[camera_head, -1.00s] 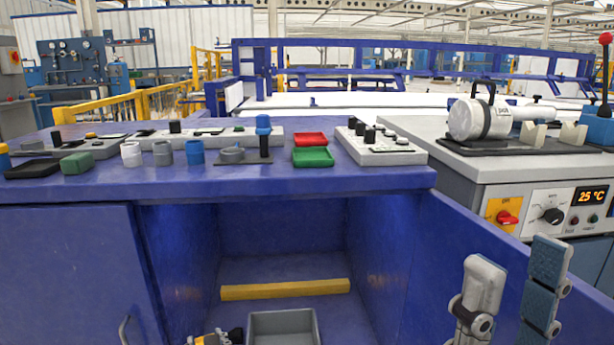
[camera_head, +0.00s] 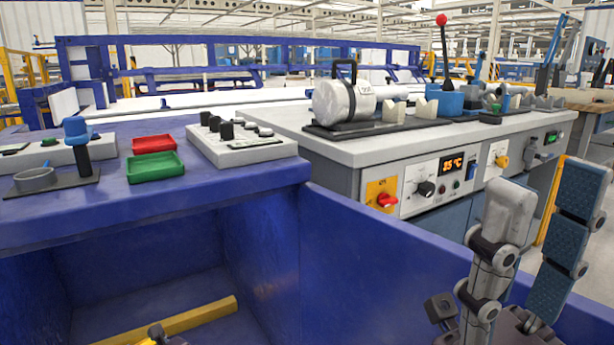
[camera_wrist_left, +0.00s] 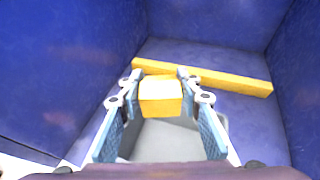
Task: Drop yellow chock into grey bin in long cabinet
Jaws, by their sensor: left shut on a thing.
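The yellow chock (camera_wrist_left: 160,97) is between the fingers of my left gripper (camera_wrist_left: 158,85) in the left wrist view, and the gripper is shut on it. The grey bin (camera_wrist_left: 165,143) lies below and behind the chock in that view, inside the blue cabinet (camera_wrist_left: 60,70). The chock and fingers hide part of the bin. In the head view the long cabinet (camera_head: 230,215) is open at the front, and the bin is out of frame. Only a sliver of my left gripper shows at the bottom edge. My right gripper (camera_head: 548,185) is open and empty at lower right.
A yellow bar (camera_head: 205,316) lies across the cabinet floor, also in the left wrist view (camera_wrist_left: 230,82). Red (camera_head: 153,144) and green (camera_head: 155,166) trays and a switch panel (camera_head: 240,145) stand on the cabinet top. A grey workbench (camera_head: 345,150) stands to the right.

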